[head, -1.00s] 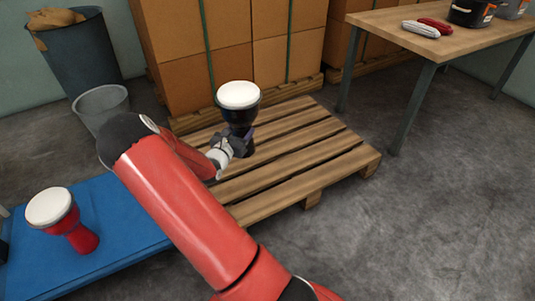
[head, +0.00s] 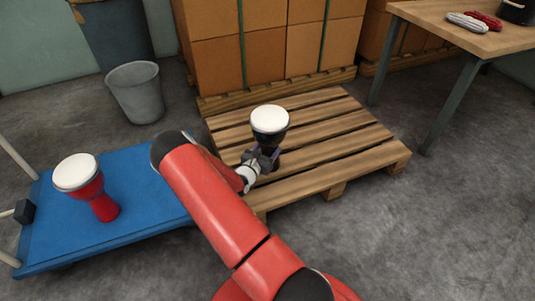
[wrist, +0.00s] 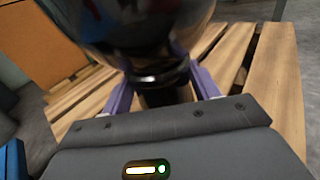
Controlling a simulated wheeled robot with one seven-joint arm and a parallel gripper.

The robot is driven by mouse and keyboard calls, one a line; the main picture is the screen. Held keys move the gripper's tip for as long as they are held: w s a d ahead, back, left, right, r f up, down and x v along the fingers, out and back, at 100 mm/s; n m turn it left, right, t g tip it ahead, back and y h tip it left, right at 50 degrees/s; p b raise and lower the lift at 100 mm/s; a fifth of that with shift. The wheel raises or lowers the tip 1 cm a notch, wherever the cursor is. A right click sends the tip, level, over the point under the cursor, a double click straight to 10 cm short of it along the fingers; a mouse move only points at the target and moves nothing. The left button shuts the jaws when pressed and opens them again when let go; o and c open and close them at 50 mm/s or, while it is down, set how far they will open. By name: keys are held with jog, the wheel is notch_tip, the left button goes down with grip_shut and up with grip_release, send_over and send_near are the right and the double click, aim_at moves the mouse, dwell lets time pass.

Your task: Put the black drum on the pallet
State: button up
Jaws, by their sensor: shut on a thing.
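The black drum (head: 270,127), with a white head, is upright over the wooden pallet (head: 350,126) in the head view. My gripper (head: 265,160) is shut on its narrow waist. In the wrist view the drum's glossy black bowl (wrist: 140,30) fills the top middle, with a purple finger of my gripper (wrist: 162,88) on each side of the waist. Pallet slats (wrist: 272,80) show behind and below it. The drum's foot is mostly hidden by my gripper, so I cannot tell whether it touches the slats.
A red drum (head: 103,205) stands on a blue platform cart (head: 150,232) at left. A grey bin (head: 136,95) is behind the cart. Stacked cardboard boxes (head: 265,50) stand behind the pallet. A wooden table (head: 450,38) is at right. The pallet's right part is bare.

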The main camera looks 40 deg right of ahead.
jog(key=shift+f, duration=0.75)
jog(key=shift+f, duration=0.1)
jog(key=shift+f, duration=0.15)
jog(key=o, duration=1.5)
